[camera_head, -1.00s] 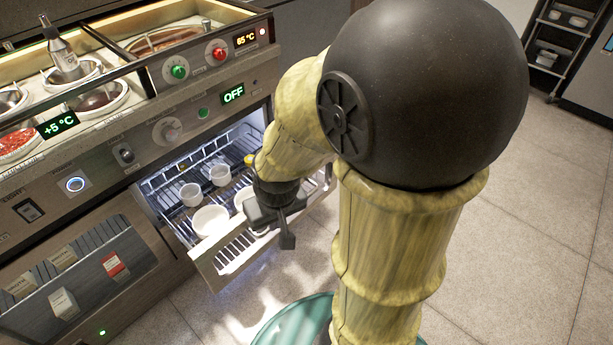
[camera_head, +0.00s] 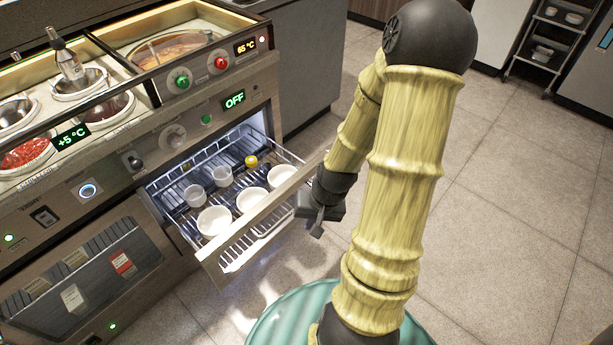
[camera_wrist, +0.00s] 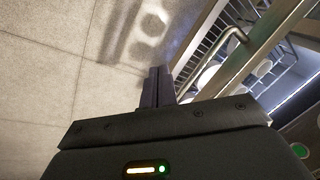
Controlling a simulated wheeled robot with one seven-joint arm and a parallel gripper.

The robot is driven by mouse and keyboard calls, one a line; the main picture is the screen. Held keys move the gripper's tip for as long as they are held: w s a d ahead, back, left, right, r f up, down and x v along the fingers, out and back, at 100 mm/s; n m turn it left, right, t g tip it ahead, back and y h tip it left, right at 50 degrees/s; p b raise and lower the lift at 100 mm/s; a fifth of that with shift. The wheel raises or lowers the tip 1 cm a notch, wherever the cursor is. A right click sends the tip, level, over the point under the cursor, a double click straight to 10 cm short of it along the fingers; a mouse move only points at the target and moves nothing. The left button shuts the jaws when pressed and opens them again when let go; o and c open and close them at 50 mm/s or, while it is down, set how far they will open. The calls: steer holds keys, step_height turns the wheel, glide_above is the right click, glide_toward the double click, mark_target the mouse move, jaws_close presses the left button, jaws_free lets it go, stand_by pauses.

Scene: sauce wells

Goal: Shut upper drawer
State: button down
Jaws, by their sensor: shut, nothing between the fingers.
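The upper drawer (camera_head: 222,256) is pulled out of the lit opening under the counter. It is a wire rack with a flat metal front, and it holds white bowls (camera_head: 214,221), clear cups (camera_head: 194,195) and a small yellow item (camera_head: 251,161). My gripper (camera_head: 318,229) is to the right of the drawer front, on its outer side, with its fingers together and empty. In the wrist view the shut fingers (camera_wrist: 157,87) point past the drawer front (camera_wrist: 262,48) and its bar handle (camera_wrist: 236,36). I cannot tell whether they touch it.
A lower glass-fronted compartment (camera_head: 85,268) is below and left of the drawer. The counter above has sauce wells (camera_head: 105,108), knobs (camera_head: 173,135) and displays. Bare tiled floor (camera_head: 500,215) lies to the right. A shelf rack (camera_head: 548,45) stands at the back.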

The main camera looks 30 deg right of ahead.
steer(key=w+d+r+m+t+y+p, duration=0.1)
steer(key=d+r+m+t+p, duration=0.4)
steer(key=d+m+t, duration=0.2)
steer(key=shift+w+d+r+m+p, duration=0.35)
steer(key=shift+d+m, duration=0.45)
steer(key=shift+d, duration=0.35)
steer(key=b, duration=0.3)
glide_toward(299, 183)
step_height(299, 183, down, 4)
steer(key=w, duration=0.1)
steer(key=w+a+b, duration=0.1)
steer(key=w, duration=0.1)
steer(key=shift+w+a, duration=0.25)
steer(key=shift+w, duration=0.3)
